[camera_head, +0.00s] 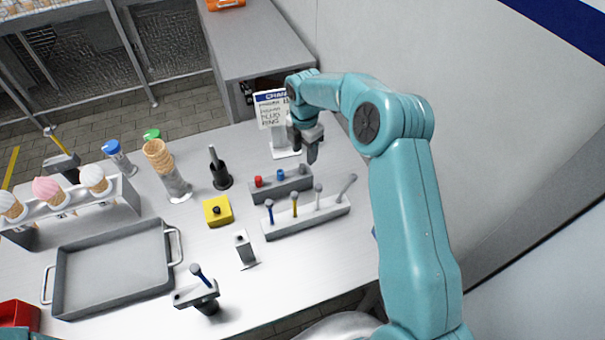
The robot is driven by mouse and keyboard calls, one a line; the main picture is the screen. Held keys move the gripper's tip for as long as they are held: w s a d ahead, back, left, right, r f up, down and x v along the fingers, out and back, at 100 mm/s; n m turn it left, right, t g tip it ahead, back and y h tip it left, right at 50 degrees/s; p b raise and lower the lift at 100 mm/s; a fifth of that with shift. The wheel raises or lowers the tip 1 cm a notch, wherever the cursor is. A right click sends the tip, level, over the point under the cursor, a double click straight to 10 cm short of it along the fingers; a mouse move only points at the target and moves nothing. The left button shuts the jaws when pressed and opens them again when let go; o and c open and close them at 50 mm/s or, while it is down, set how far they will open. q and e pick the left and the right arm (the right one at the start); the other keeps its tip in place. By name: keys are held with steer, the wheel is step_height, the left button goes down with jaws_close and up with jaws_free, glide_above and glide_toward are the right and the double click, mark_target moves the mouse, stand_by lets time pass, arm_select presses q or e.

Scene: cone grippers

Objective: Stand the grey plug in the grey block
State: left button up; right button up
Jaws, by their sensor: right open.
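The grey block (292,187) lies on the table in the middle of the view, with a red plug (258,181) and a blue plug (281,174) standing in it. I cannot pick out the grey plug with certainty; it may be hidden at my right gripper. My right gripper (310,152) is open and points down, above or just behind the right end of the block. Its fingers are small and partly overlap, so any gap between them is hard to see. My left gripper is not in view.
In front of the block is a pale rack (318,221) with several pegs, one tilted. A sign (271,109) stands behind. A yellow box (217,211), black holder (222,181), cone stack (159,155) and grey tray (115,268) lie left. Table around the small grey stand (244,248) is clear.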

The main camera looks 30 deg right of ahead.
mark_target(302, 165)
steer(key=shift+a+f, duration=0.2)
steer(key=shift+f, duration=0.4)
steer(key=shift+s+a+r, duration=0.15)
steer(key=shift+s+a, duration=0.05)
steer(key=shift+s, duration=0.1)
steer(key=shift+s+b, duration=0.15)
steer(key=shift+b, duration=0.2)
steer(key=f+b, duration=0.1)
steer(key=f, duration=0.1)
steer(key=w+f+b, duration=0.1)
steer(key=f, duration=0.2)
steer(key=shift+w+d, duration=0.15)
steer(key=shift+f+b, duration=0.3)
steer(key=shift+b, duration=0.1)
steer(key=shift+s+r, duration=0.25)
steer(key=shift+c, duration=0.9)
steer(key=shift+w+f, duration=0.15)
steer(key=shift+w, duration=0.05)
jaws_close()
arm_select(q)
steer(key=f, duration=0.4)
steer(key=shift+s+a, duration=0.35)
arm_select(e)
steer(key=shift+s, duration=0.1)
